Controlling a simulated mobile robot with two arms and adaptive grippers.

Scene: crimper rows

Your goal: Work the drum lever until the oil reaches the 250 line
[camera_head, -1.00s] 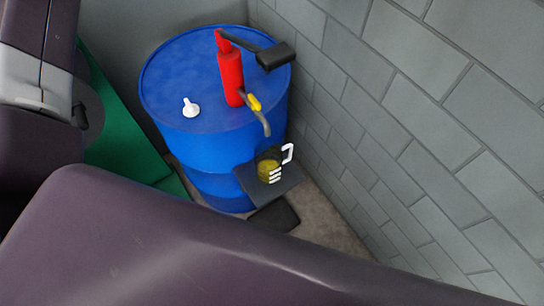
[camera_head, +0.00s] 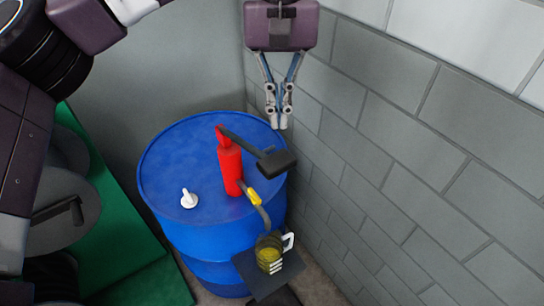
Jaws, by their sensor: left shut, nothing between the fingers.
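A blue drum (camera_head: 165,175) stands against the corner of the walls. A red hand pump (camera_head: 230,168) rises from its top. The drum lever (camera_head: 242,140) runs from the pump head to a black block-shaped handle (camera_head: 277,163) on the right. A curved spout with a yellow part (camera_head: 252,196) points down at a clear jug (camera_head: 269,254) holding yellowish oil. White marks show on the jug, but their numbers are too small to read. My left gripper (camera_head: 279,122) is shut and empty, above and behind the lever, apart from it. My right gripper is not in view.
The jug stands on a dark shelf (camera_head: 291,267) at the drum's front. A white cap-like piece (camera_head: 189,199) sits on the drum top. A grey block wall (camera_head: 400,190) is close on the right. A green surface (camera_head: 120,245) lies at left.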

